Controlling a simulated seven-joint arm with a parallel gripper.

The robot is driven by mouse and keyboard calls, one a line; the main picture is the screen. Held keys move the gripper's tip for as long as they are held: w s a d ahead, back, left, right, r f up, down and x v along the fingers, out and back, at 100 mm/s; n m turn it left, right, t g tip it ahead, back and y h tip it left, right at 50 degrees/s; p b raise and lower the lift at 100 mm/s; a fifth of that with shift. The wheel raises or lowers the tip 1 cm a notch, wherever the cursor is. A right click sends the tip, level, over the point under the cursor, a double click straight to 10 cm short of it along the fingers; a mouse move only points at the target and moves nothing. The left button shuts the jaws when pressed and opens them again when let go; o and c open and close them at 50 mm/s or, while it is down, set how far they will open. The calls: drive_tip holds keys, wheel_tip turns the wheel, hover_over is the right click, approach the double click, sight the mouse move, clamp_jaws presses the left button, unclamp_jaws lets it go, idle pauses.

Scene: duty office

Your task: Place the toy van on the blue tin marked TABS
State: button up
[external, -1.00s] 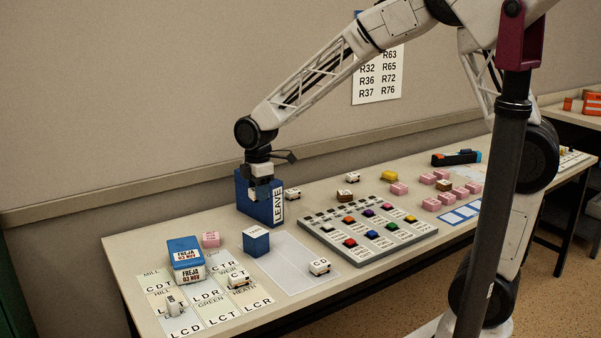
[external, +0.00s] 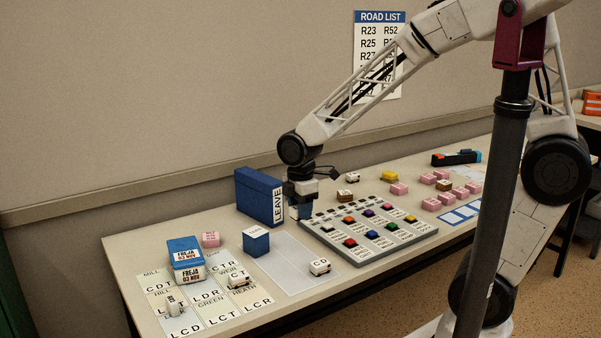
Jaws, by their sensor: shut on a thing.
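My gripper (external: 300,208) is low over the table, right beside the blue LEAVE box file and at the left end of the button panel. It is shut on the small white toy van, which its fingers almost wholly hide. The blue tin (external: 256,245) stands on the table to the left and nearer the camera, with a pale top whose lettering is too small to read. Its top is bare, and my gripper is apart from it.
The tall blue LEAVE file (external: 257,197) stands close by my gripper. A grey button panel (external: 420,241) lies to the right. Other white vans stand on the pale mat (external: 285,277), the lettered cards (external: 215,320) and further back. A blue FREJA box (external: 184,252) is at left.

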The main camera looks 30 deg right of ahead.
drive_tip(key=shift+f, duration=1.95)
drive_tip(key=shift+w, duration=0.1)
hover_over(255, 231)
drive_tip(key=shift+f, duration=0.75)
drive_tip(key=shift+f, duration=1.75)
drive_tip(key=shift+f, duration=0.2)
drive_tip(key=o, duration=0.9)
drive_tip(key=shift+r, duration=0.2)
wheel_tip(255, 231, up, 12)
